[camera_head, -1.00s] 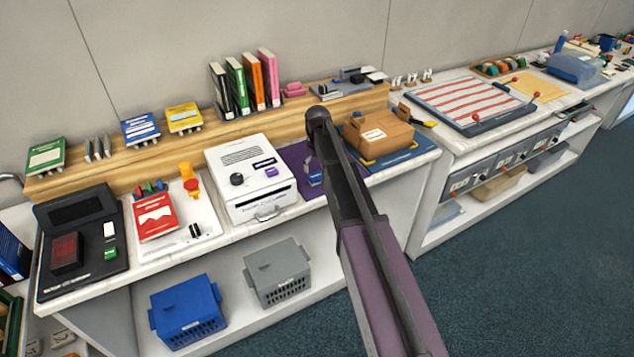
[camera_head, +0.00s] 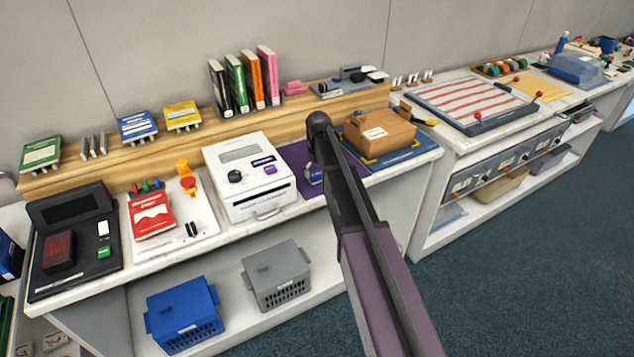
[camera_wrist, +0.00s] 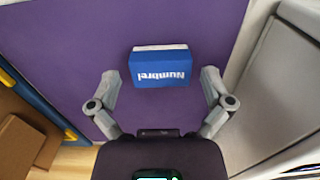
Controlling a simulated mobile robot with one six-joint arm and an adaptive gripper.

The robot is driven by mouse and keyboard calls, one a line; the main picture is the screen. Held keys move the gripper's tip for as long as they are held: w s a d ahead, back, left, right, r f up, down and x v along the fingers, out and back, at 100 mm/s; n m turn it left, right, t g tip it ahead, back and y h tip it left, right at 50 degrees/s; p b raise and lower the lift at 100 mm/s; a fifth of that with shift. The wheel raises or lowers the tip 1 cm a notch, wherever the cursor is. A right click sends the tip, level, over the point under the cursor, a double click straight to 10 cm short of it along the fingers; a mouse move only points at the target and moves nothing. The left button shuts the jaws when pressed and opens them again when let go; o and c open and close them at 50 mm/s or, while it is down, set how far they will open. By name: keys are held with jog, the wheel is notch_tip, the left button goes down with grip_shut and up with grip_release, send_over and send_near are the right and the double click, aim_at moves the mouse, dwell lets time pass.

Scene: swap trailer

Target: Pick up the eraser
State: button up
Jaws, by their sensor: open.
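The eraser (camera_wrist: 160,68) is a blue block with white lettering and a white edge, lying on a purple mat (camera_wrist: 60,40) in the wrist view. My gripper (camera_wrist: 158,82) is open above the mat, its grey fingers spread to the left and right of the eraser's near end. No contact shows. In the head view, my arm hides part of the purple mat (camera_head: 292,152), and a small blue part of what looks like the eraser (camera_head: 314,174) shows beside the arm.
A white box-shaped device (camera_head: 248,178) stands left of the mat. A brown cardboard box (camera_head: 380,132) stands right of it on a blue mat. A wooden ledge (camera_head: 90,170) with books runs along the back. Bins (camera_head: 276,275) sit on the shelf below.

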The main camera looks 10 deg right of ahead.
jog(key=shift+f+b, duration=0.55)
jog(key=shift+f, duration=0.35)
jog(key=c, duration=0.9)
jog(key=shift+r, duration=0.2)
jog(key=shift+c, duration=0.2)
notch_tip(320, 180, up, 4)
jog(key=p, duration=0.4)
jog(key=shift+f, duration=0.2)
jog(key=s+r+p, duration=0.1)
jog(key=s, duration=1.5)
jog(key=o, duration=0.6)
jog(key=c, duration=0.5)
